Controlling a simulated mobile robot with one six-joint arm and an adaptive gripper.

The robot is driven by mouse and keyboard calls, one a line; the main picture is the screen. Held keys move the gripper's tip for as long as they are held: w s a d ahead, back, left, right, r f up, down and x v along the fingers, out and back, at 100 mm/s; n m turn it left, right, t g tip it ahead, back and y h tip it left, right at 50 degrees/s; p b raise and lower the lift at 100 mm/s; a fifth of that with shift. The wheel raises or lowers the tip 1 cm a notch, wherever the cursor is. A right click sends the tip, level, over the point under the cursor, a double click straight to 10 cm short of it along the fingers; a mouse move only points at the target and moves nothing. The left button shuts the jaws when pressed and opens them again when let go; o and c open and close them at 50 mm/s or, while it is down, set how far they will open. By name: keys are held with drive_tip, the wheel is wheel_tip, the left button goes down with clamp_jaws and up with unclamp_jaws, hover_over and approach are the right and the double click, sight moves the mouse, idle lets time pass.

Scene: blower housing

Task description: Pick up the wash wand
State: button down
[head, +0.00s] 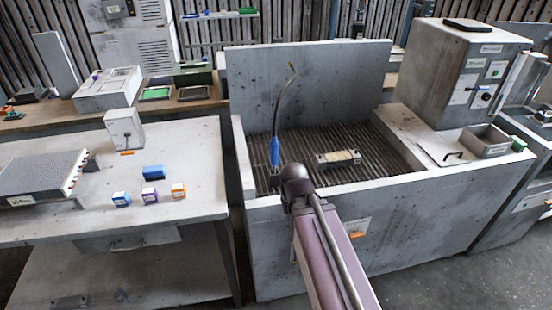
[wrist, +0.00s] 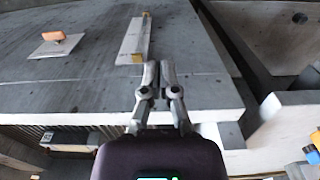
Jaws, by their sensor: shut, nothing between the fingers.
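The wash wand (head: 275,150) stands upright in the grated basin, near its left wall. It has a blue handle and a thin dark neck that curves up and right to a small tip. The handle's lower end meets a dark fitting at the grating. My arm reaches up to the basin's front edge, just right of the wand, and the gripper's fingers cannot be made out in the head view. In the wrist view my gripper (wrist: 160,75) is shut and empty, its fingertips together in front of a grey surface. I cannot make out the wand in the wrist view.
The grey basin (head: 400,225) has raised walls and a tall back panel. A pale block (head: 338,158) lies on its grating. A control box (head: 468,75) stands at right. The left table (head: 60,225) carries small coloured boxes (head: 149,194) and a finned core (head: 40,175).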

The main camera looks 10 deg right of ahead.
sight(274, 137)
idle(0.3)
drive_tip(key=c, duration=0.8)
unclamp_jaws()
drive_tip(key=shift+w+r, duration=0.1)
drive_tip(key=o, duration=0.4)
drive_tip(key=shift+w+r+p, duration=0.2)
drive_tip(key=shift+r+p, duration=0.05)
drive_tip(key=shift+p, duration=0.1)
drive_tip(key=shift+c, duration=0.2)
drive_tip(key=shift+o, duration=0.9)
drive_tip(key=w+r+t+p, duration=0.1)
drive_tip(key=w+r+p, duration=2.1)
drive_tip(key=w, duration=0.2)
drive_tip(key=shift+a, duration=0.2)
drive_tip(key=shift+f, duration=0.1)
drive_tip(key=f+b, duration=0.2)
drive_tip(key=b, duration=0.1)
drive_tip(key=f+b, duration=0.2)
drive_tip(key=f, duration=0.1)
drive_tip(key=w+f+b, duration=0.1)
drive_tip(key=f+b, duration=0.2)
drive_tip(key=shift+f+b, duration=0.15)
drive_tip(key=shift+b, duration=0.2)
drive_tip(key=shift+f, duration=0.1)
drive_tip(key=shift+w+d+f+b, duration=0.1)
drive_tip(key=shift+w+f+b, duration=0.05)
drive_tip(key=shift+f+b, duration=1.15)
drive_tip(key=shift+w+d+f+b, duration=0.1)
drive_tip(key=shift+w+f+b, duration=0.05)
drive_tip(key=shift+f+b, duration=1.1)
